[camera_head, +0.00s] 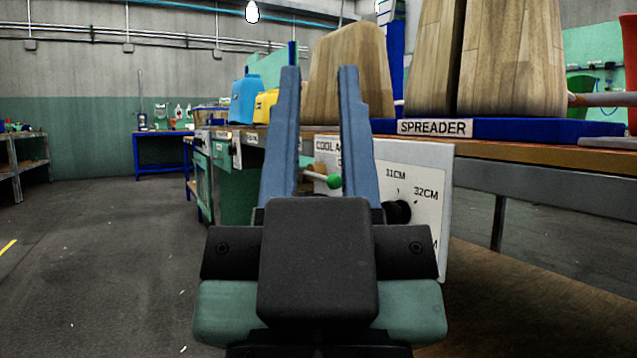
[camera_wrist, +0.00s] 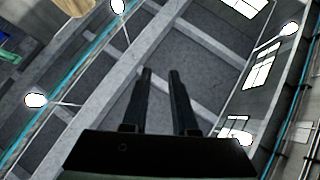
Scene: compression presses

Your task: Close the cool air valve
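The cool air valve (camera_head: 334,182) shows in the head view as a pale lever with a green ball end. It sits on a white panel (camera_head: 432,165) under a partly hidden label starting "COOL A". My gripper (camera_head: 319,70) points upward in front of the panel, its two fingers apart with nothing between the tips. The valve shows through the gap between the fingers, behind them; I cannot tell any contact. In the wrist view my gripper (camera_wrist: 160,73) is also open and empty against the ceiling, and the valve is not seen there.
A black knob (camera_head: 398,212) with "11CM" and "32CM" marks is on the panel. Above it, a bench carries wooden blocks (camera_head: 350,70) and a blue base (camera_head: 550,128) labelled "SPREADER". Blue and yellow objects stand farther along. Open floor (camera_head: 100,250) lies to the left.

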